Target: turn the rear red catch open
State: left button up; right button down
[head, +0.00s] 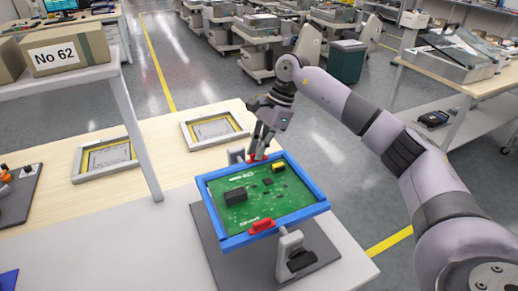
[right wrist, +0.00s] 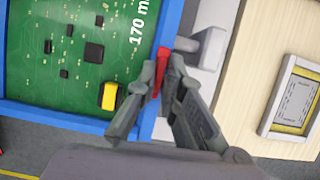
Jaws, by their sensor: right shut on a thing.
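A green circuit board (head: 238,204) sits in a blue frame (head: 213,222) on a stand over a grey base plate (head: 212,246). The rear red catch (head: 251,160) is on the far edge of the frame. It also shows in the right wrist view (right wrist: 163,68). My right gripper (head: 257,154) reaches down to it, and its fingers (right wrist: 167,82) are shut on the catch, one on each side, partly hiding it. The front red catch (head: 261,226) lies along the near edge of the frame. My left gripper is not in view.
Two framed panels (head: 216,129) (head: 104,161) lie on the wooden table behind and left of the board. A box marked No 62 (head: 68,53) stands on a raised shelf at the upper left. A white post (head: 138,120) rises left of the blue frame.

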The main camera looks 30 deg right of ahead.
jog(key=shift+r, duration=0.1)
jog(key=c, duration=1.7)
grip_release()
jog(key=v, duration=1.2)
